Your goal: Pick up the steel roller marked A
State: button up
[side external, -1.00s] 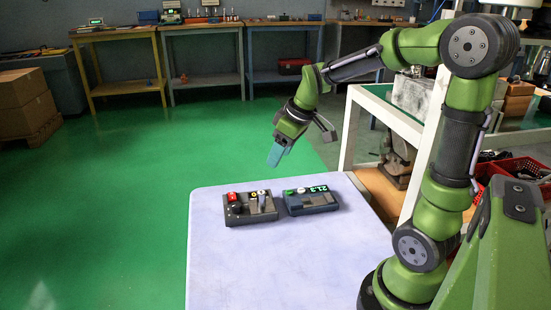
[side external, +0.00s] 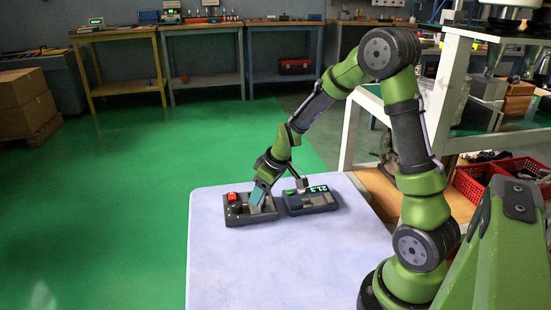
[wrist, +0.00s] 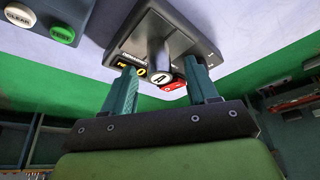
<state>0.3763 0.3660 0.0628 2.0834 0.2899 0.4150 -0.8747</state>
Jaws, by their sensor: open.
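The steel roller (wrist: 160,77), a grey cylinder with a white end marked A, stands on the dark grey control box (wrist: 197,42) in the wrist view. My gripper (wrist: 161,66) is open, with one teal finger on each side of the roller; I cannot tell whether either touches it. In the side view my gripper (side external: 259,194) is down over the right part of the control box (side external: 238,217), and it hides the roller there.
A red switch (side external: 231,197) and a black knob are on the same box. A second box (side external: 312,204) with a green display stands close on the right; its TEST button (wrist: 62,34) shows in the wrist view. The front of the pale table (side external: 270,265) is clear.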

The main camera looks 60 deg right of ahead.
jog(key=shift+w+f, duration=0.2)
jog(key=shift+f, duration=0.3)
grip_shut()
jog(key=shift+r, duration=0.1)
